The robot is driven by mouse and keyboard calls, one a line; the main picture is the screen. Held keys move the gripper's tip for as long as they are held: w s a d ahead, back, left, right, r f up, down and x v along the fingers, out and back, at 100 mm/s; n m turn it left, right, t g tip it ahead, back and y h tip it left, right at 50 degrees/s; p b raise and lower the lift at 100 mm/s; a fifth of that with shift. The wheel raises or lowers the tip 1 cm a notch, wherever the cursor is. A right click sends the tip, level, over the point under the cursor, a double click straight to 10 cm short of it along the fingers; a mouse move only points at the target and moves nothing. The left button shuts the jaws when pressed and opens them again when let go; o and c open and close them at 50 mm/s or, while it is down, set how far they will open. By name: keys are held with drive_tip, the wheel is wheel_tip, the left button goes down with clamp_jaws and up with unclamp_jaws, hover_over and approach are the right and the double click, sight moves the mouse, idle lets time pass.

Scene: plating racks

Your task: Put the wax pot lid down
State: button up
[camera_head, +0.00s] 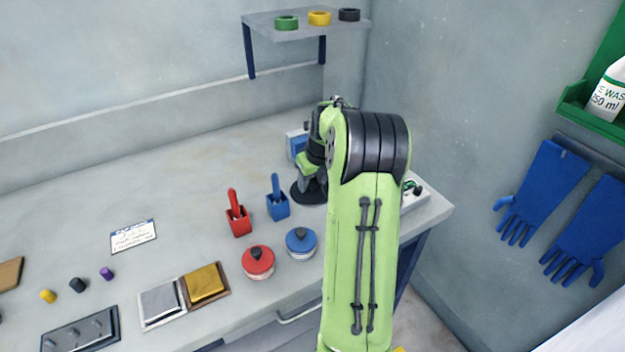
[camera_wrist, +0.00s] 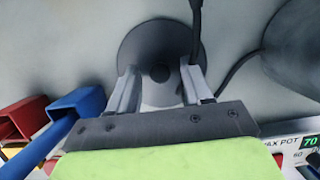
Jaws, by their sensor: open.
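The wax pot lid (camera_wrist: 150,45) is a dark round disc with a small knob in the middle. It lies flat on the grey bench, and its dark edge also shows in the head view (camera_head: 302,196) below the end of my arm. My gripper (camera_wrist: 160,85) is open, with one finger on each side of the knob and a gap to it. In the wrist view the wax pot (camera_wrist: 295,50) is a large dark grey shape at the right, partly cut off. In the head view my arm hides most of the pot.
A blue holder (camera_head: 278,208) and a red holder (camera_head: 238,222) stand left of the lid. A blue-lidded jar (camera_head: 300,243) and a red-lidded jar (camera_head: 258,262) stand in front. A black cord (camera_wrist: 196,35) runs over the lid's right side. The bench's back left is clear.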

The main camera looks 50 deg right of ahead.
drive_tip(key=p+v, duration=0.4)
drive_tip(key=v, duration=0.9)
drive_tip(key=a+r+n, duration=0.3)
drive_tip(key=a+n, duration=0.6)
drive_tip(key=a, duration=0.1)
drive_tip(key=s+a+r+n, duration=0.3)
drive_tip(key=a+n, duration=0.6)
drive_tip(key=a, duration=0.1)
drive_tip(key=s+a+f+n+t, duration=0.1)
drive_tip(key=s+a+n, duration=0.4)
drive_tip(key=n, duration=0.5)
drive_tip(key=s+a+f+n+t+y, duration=0.1)
drive_tip(key=s+a+f+n, duration=0.1)
drive_tip(key=s+a+n, duration=0.4)
drive_tip(key=s+n, duration=0.2)
drive_tip(key=n, duration=0.3)
drive_tip(key=shift+s+a+n+b, duration=0.3)
drive_tip(key=shift+s, duration=0.05)
